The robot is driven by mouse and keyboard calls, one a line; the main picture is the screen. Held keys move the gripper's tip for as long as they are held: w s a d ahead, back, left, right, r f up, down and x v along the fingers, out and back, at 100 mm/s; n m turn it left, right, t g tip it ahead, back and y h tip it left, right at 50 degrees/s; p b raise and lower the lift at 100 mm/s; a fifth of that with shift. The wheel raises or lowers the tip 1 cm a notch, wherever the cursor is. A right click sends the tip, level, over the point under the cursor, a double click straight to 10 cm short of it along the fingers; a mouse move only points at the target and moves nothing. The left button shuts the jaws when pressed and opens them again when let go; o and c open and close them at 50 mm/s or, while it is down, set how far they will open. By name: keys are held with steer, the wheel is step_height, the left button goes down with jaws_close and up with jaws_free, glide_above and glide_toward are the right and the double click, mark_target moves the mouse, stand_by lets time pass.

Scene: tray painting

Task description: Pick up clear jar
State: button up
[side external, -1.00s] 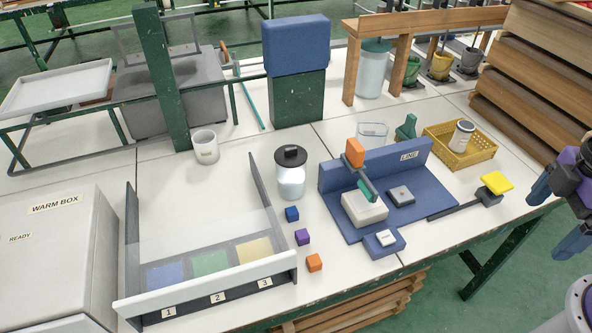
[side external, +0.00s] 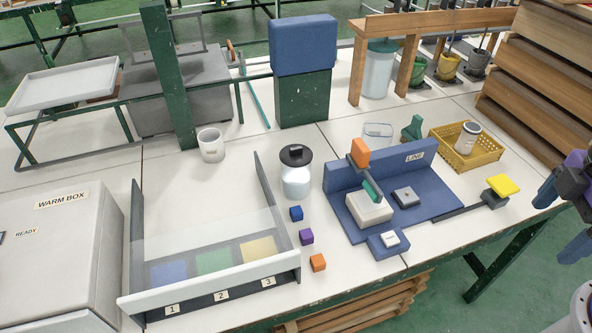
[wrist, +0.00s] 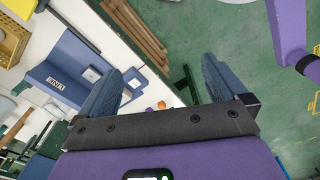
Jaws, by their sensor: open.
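A clear, see-through jar (side external: 377,134) stands on the white table behind the blue wall of the LINE station, left of a green piece (side external: 412,127). Its lower part is partly hidden by that wall. My gripper (side external: 563,218) hangs at the right edge of the side view, well away from the clear jar. In the wrist view my gripper (wrist: 166,75) has its two blue fingers wide apart, with nothing between them. I cannot make out the clear jar in the wrist view.
The blue LINE station (side external: 425,205) carries a white block and an orange-topped lever (side external: 360,152). A yellow basket (side external: 481,152) holding a small can stands right of the clear jar. A wooden rack (side external: 430,22) stands behind. Small cubes (side external: 306,237) lie near the numbered tray (side external: 215,287).

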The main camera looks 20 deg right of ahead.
steer(key=m+t+y, duration=0.4)
steer(key=m+t, duration=0.4)
steer(key=t, duration=0.4)
glide_toward(305, 166)
steer(key=x, duration=0.9)
steer(key=shift+x, duration=2.7)
steer(key=shift+w+d+r, duration=0.1)
